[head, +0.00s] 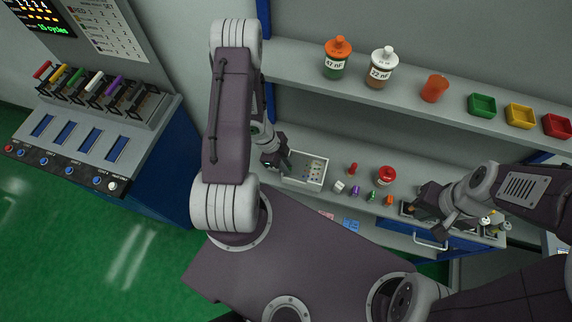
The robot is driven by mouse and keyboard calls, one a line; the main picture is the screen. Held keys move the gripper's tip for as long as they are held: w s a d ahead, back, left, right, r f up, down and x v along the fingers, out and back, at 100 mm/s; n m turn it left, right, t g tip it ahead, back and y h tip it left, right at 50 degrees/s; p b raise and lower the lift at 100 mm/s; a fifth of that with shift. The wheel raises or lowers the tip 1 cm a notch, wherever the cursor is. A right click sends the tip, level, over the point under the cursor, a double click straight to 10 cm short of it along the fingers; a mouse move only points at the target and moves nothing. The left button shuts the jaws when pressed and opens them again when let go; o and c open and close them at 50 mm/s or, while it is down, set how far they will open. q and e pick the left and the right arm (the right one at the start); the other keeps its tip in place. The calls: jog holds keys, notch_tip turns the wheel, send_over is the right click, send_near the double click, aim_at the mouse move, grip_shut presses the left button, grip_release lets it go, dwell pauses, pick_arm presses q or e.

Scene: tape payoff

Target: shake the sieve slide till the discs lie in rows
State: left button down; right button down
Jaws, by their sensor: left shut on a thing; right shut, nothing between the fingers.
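The sieve slide (304,184) looks like a small pale tray on the lower shelf, left of centre. Small coloured discs (315,168) show on its surface, too small to tell whether they lie in rows. My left gripper (284,163) is at the slide's left edge and is shut on it; the exact contact is partly hidden by the fingers. My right gripper (440,215) is shut and empty, at the right above a drawer unit, well apart from the slide.
Several small coloured pegs and a red-capped jar (386,177) stand right of the slide. The upper shelf holds a green jar (337,62), a brown jar (381,72), an orange container (434,88) and coloured bins (482,105). A console with levers (95,85) stands at left.

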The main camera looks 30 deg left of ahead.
aim_at(306, 177)
dwell(0.4)
pick_arm(q)
jog(key=d, duration=0.2)
jog(key=w+d, duration=0.1)
jog(key=d, duration=0.2)
jog(key=shift+w+d+b, duration=0.1)
jog(key=shift+w+b, duration=0.05)
jog(key=shift+b, duration=0.25)
jog(key=c, duration=1.5)
grip_release()
jog(key=shift+c, duration=0.2)
jog(key=shift+o, duration=1.2)
jog(key=shift+d, duration=0.2)
jog(key=p+v, duration=0.4)
jog(key=v, duration=0.5)
